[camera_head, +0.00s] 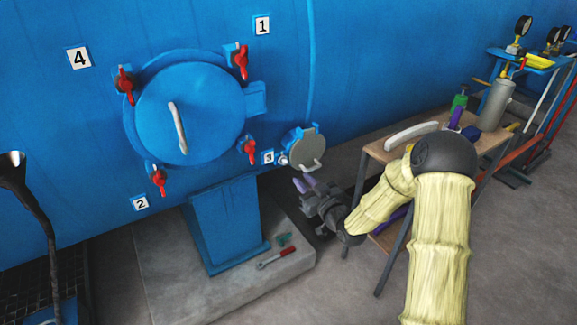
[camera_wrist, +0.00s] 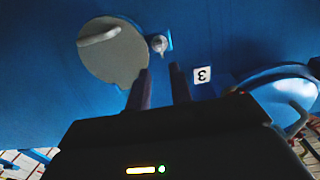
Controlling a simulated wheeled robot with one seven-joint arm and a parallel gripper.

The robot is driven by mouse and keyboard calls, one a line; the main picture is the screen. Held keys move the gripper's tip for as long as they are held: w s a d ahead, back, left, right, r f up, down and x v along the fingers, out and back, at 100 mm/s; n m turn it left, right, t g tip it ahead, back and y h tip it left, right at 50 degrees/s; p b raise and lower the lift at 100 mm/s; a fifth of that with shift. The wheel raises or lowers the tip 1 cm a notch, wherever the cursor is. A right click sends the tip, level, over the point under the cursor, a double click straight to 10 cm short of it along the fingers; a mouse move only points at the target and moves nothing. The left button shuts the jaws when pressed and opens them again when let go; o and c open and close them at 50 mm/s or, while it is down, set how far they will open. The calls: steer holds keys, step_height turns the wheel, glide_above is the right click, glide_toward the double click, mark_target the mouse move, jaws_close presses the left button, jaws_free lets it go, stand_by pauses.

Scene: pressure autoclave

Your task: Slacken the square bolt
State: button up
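A small light-grey bolt (camera_head: 283,160) is at the left edge of the small round hatch (camera_head: 306,147) on the blue autoclave. In the upside-down wrist view the bolt (camera_wrist: 158,44) shows beside the grey hatch cover (camera_wrist: 112,52), roughly in line with the gap between my fingers. Its exact head shape is too small to tell. My gripper (camera_head: 304,185) is below the hatch in the head view, with purple fingers pointing up and left. In the wrist view my gripper (camera_wrist: 161,80) is open and empty, its fingertips apart from the bolt.
A large round door (camera_head: 190,105) with several red clamps is left of the hatch. The number 3 label (camera_head: 268,157) is beside the bolt. A wooden-topped table (camera_head: 385,150) with bottles stands right. A red-handled tool (camera_head: 275,257) lies on the concrete base below.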

mark_target(286, 163)
steer(key=x, duration=0.9)
steer(key=shift+c, duration=0.2)
jaws_close()
